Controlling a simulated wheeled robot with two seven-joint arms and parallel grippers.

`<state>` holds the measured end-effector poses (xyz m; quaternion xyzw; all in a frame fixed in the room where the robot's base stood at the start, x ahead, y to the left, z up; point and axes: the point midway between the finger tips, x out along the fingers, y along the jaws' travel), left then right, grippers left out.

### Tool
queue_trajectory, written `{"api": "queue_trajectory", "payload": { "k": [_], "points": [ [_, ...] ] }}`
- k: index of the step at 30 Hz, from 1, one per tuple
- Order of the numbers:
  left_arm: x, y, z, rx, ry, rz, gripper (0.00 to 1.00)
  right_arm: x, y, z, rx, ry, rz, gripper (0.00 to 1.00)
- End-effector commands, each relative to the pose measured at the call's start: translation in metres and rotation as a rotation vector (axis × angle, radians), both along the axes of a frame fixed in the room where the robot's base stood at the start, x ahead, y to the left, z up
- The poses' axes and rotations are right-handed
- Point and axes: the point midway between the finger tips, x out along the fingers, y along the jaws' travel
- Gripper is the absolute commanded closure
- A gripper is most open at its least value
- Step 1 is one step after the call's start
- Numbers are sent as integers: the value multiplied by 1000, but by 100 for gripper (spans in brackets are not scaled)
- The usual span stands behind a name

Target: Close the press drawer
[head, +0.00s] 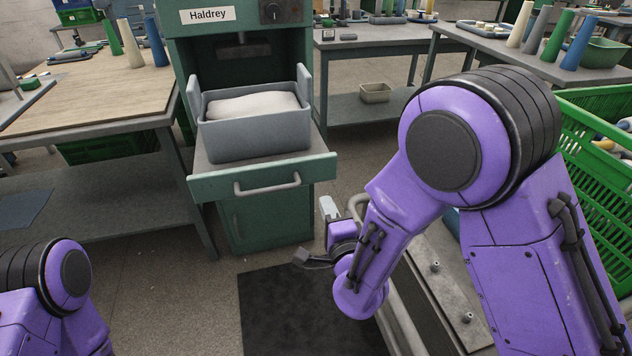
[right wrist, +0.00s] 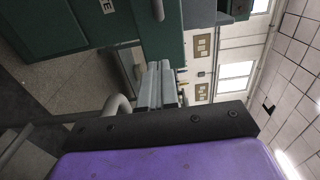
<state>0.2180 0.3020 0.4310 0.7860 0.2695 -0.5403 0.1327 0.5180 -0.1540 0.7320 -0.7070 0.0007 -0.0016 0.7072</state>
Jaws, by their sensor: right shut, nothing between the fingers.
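The green press (head: 240,50) labelled "Haldrey" stands at the back centre of the head view. Its drawer (head: 312,171) is pulled out toward me, with a light bar handle (head: 267,185) on the green front. A grey bin (head: 258,137) holding a white, rounded load sits on the drawer. My right gripper (head: 328,207) is to the right of the handle, near the drawer's right end, and looks apart from it. Its grey fingers (right wrist: 158,85) are together and empty in the right wrist view. My left gripper is out of view.
A wooden-topped table (head: 85,85) stands left of the press. A grey bench (head: 375,42) stands behind on the right. A green crate (head: 590,150) is at the right edge. A dark mat (head: 290,310) lies on the floor before the press. A curved light rail (right wrist: 120,105) is close to my right gripper.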

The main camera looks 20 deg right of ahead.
Motion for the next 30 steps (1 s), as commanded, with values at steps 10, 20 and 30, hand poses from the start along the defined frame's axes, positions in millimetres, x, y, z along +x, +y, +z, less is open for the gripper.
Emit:
{"api": "queue_trajectory", "payload": {
  "k": [10, 20, 30],
  "points": [
    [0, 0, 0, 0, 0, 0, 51, 72, 1, 0, 1, -1, 2, 100],
    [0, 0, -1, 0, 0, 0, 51, 91, 2, 0, 0, 0, 3, 100],
    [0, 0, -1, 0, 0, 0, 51, 94, -2, 0, 1, 0, -3, 100]
  ]
}}
